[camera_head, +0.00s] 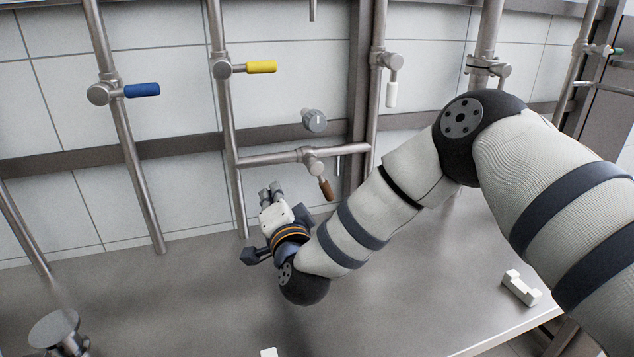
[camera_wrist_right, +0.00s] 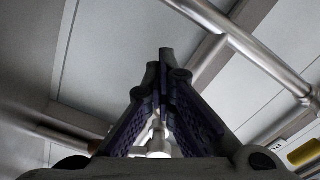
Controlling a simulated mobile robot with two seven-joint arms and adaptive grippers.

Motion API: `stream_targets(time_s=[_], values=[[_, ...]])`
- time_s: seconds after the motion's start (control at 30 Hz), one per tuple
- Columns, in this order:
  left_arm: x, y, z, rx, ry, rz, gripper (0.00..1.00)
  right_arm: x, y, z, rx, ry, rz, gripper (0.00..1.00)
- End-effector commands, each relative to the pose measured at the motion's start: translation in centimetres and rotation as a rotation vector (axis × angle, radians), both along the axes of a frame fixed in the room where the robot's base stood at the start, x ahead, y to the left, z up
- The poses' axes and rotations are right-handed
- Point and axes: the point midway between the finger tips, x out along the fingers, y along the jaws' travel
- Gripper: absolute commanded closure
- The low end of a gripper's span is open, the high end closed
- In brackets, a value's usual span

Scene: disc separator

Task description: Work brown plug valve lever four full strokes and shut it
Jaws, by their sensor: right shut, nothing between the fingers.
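The brown plug valve lever (camera_head: 326,189) hangs down, slightly tilted, from its valve body (camera_head: 312,162) on the horizontal pipe in the head view. My right gripper (camera_head: 271,190) is to the left of the lever and apart from it, its fingers pointing up toward the wall. In the right wrist view its fingers (camera_wrist_right: 165,62) meet at the tips and hold nothing. My left gripper is not in view.
A blue lever (camera_head: 142,90), a yellow lever (camera_head: 261,67) and a white lever (camera_head: 391,95) sit on neighbouring upright pipes. A round grey knob (camera_head: 315,121) is above the brown lever's pipe. A white block (camera_head: 521,288) lies on the grey bench (camera_head: 150,300), which is mostly clear.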

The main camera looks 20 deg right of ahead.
Motion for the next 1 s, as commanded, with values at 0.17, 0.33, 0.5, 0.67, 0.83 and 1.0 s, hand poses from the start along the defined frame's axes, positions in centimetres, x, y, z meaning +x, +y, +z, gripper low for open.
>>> stream_targets(time_s=[0.17, 0.33, 0.5, 0.67, 0.83, 1.0], values=[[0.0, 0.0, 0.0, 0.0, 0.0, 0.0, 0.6, 0.0, 0.9, 2.4, 0.246, 0.007, -0.002, 1.0], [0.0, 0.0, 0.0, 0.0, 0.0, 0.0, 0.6, 0.0, 1.3, 4.8, 0.502, 0.015, -0.002, 1.0], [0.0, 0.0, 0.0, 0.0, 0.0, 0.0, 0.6, 0.0, 0.9, 7.4, 0.76, 0.023, -0.002, 1.0], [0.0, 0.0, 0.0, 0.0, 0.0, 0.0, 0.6, 0.0, 0.9, 8.0, 0.821, 0.026, -0.001, 1.0], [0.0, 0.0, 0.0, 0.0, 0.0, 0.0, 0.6, 0.0, 0.9, 7.9, 0.817, 0.026, -0.001, 0.79], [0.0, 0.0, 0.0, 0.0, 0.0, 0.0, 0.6, 0.0, 0.9, 7.9, 0.815, 0.026, -0.002, 0.4]])
